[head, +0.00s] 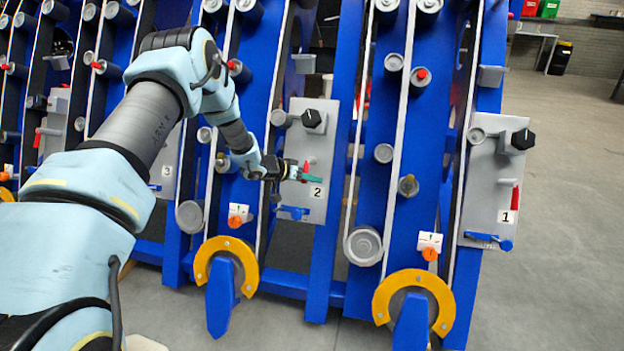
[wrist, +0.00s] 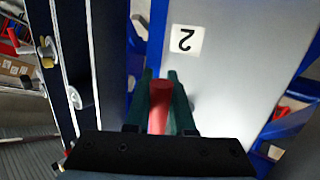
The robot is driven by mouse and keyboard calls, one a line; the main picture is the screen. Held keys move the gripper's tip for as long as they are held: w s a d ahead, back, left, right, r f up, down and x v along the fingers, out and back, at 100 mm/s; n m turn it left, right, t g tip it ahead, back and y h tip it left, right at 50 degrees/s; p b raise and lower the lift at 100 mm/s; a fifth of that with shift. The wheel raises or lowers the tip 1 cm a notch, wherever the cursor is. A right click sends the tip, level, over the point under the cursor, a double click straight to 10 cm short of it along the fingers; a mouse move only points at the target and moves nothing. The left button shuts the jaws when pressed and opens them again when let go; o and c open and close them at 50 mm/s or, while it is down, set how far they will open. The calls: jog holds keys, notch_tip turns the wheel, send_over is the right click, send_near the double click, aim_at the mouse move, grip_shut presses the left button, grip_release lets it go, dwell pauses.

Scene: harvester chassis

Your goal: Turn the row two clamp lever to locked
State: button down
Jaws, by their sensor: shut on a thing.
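The row two panel (head: 314,150) is a grey plate with a "2" label (head: 317,192); the label shows upside down in the wrist view (wrist: 184,39). A red lever (head: 306,167) is on this panel beside the label, mostly hidden in the head view. In the wrist view the red lever (wrist: 160,103) stands between the two dark green fingers of my gripper (wrist: 160,78). My gripper (head: 301,174) is shut on the red lever, at the panel's middle height. The lever's pivot is hidden.
A black knob (head: 312,118) sits above on the same panel, and a blue handle (head: 293,212) below. The row one panel (head: 492,180) is at right with its own red lever (head: 515,197). Blue frame posts and rollers surround the panel. Open floor (head: 565,220) lies at right.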

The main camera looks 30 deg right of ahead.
jog(key=c, duration=0.8)
grip_release()
jog(key=shift+o, duration=0.2)
jog(key=p+v, duration=0.1)
jog(key=v, duration=1)
jog(key=shift+d+f, duration=0.1)
